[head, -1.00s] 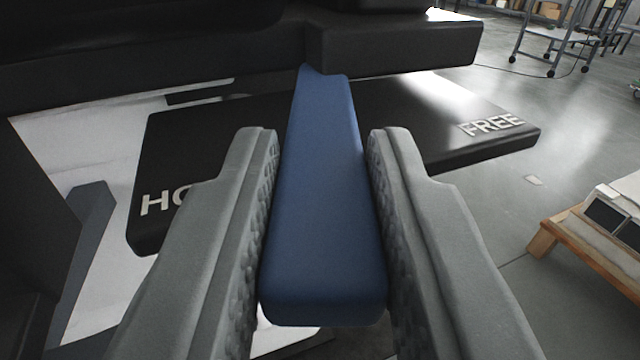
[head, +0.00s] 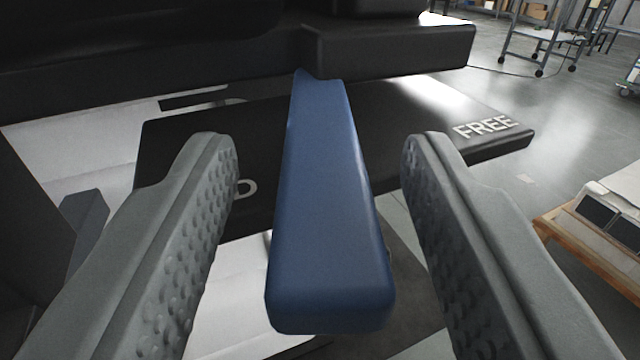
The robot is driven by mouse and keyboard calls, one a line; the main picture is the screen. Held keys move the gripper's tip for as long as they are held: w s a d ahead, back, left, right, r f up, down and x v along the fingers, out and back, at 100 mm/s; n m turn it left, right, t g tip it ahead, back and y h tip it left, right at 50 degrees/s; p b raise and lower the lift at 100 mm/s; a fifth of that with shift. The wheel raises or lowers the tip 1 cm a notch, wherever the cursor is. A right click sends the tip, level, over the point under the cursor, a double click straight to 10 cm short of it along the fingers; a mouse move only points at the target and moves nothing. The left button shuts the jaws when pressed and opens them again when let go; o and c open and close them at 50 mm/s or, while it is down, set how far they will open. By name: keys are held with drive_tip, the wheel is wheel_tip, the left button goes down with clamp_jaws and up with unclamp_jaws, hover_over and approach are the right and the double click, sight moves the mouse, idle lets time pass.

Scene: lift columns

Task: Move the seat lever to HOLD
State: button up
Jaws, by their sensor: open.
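The blue seat lever (head: 325,200) points toward me in the middle of the head view, between the two fingers of my gripper (head: 320,165). My gripper is open, with a clear gap on each side of the lever. Behind the lever is a black label plate (head: 400,150). FREE (head: 486,127) is printed at its right end. Only the D of HOLD (head: 246,188) shows at the left; my left finger hides the rest. In the picture the lever lies between the words, closer to the D than to FREE.
A dark seat underside (head: 390,50) spans the top, close above the lever's far end. A wooden-framed stand (head: 590,255) is at the right. A grey wheeled cart (head: 540,45) stands far back on open floor.

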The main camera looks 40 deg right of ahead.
drive_tip(key=v, duration=1.7)
drive_tip(key=shift+s+a, duration=0.1)
drive_tip(key=shift+a, duration=0.05)
